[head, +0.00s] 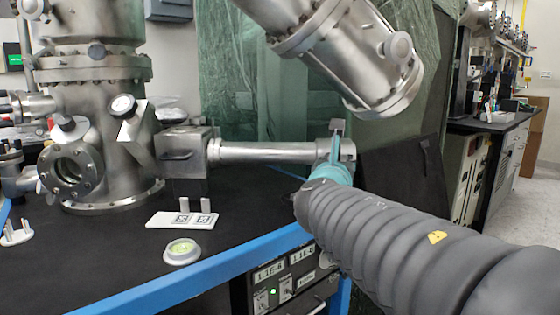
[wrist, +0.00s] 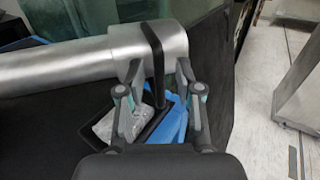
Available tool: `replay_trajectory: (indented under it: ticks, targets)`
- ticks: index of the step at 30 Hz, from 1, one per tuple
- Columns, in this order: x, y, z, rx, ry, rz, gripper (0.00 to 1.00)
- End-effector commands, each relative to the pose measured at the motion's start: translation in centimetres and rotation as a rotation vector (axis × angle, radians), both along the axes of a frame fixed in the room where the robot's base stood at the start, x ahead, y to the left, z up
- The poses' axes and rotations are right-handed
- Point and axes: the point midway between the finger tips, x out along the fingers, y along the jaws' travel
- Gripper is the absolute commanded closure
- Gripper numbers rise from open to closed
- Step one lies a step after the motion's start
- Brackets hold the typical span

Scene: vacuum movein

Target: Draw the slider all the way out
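The slider (head: 348,150) is a silvery collar at the right end of a horizontal metal tube (head: 265,152), which runs out from the chamber's block. In the wrist view the collar (wrist: 174,42) carries a dark handle (wrist: 154,50) that crosses it and reaches down between my fingers. My gripper (wrist: 159,72) is open, with one finger on each side of the handle and gaps showing on both sides. In the head view my gripper (head: 335,160) is at the collar, and its teal parts and my arm hide some of it.
A steel vacuum chamber (head: 95,130) stands at the left on a black bench with a blue front edge (head: 240,258). A large angled steel cylinder (head: 335,60) hangs above the collar. A white plate (head: 183,219) and a round dish (head: 182,251) lie on the bench. Free floor shows at the right.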

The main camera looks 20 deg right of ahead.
Motion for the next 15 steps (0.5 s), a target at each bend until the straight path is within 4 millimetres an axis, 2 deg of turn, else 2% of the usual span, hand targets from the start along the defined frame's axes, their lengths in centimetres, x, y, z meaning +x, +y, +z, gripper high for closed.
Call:
replay_trajectory:
  ticks: [5,15]
  targets:
    - [-1.3,0.9,0.1,0.001,-0.003,0.002,0.65]
    - [-6.8,4.3,0.1,0.0,-0.004,0.005,0.65]
